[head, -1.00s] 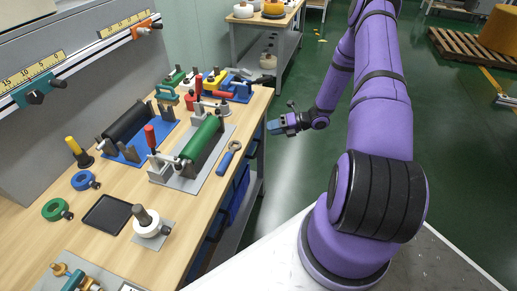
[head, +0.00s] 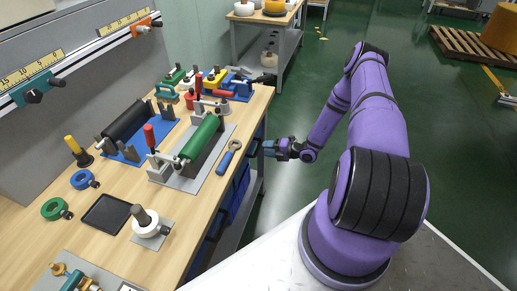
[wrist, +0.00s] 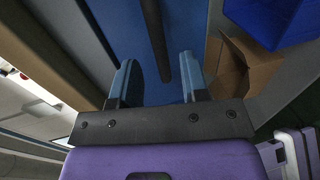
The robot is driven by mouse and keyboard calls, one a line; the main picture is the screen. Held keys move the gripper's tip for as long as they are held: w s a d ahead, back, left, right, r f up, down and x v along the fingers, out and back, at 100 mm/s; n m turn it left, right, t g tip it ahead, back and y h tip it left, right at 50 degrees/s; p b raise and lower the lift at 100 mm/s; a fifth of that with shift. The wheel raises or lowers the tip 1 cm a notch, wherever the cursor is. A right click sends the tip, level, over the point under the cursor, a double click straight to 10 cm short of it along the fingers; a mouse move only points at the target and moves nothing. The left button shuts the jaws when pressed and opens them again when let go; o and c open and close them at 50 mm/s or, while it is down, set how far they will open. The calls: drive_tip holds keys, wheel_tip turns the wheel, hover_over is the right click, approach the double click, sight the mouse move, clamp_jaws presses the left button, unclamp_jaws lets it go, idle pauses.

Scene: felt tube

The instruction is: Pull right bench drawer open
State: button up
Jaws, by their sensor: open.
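The bench drawer's blue front (wrist: 186,35) fills the upper middle of the wrist view. A dark bar handle (wrist: 154,30) runs down it, and its lower end shows between my two fingers. My gripper (wrist: 158,72) is open, with a finger on each side of the handle and a gap to both. I cannot tell how deep the handle sits between them. In the head view my gripper (head: 268,147) is beside the right edge of the workbench (head: 222,186), below its top. The drawer front is mostly hidden there by the bench top and my gripper.
Blue bins (head: 236,192) sit under the bench. An open cardboard box (wrist: 240,68) and a blue bin (wrist: 275,18) show right of the drawer in the wrist view. Green floor (head: 300,100) is clear behind my arm.

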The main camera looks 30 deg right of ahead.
sight(258, 147)
drive_tip(key=shift+x, duration=2.3)
clamp_jaws()
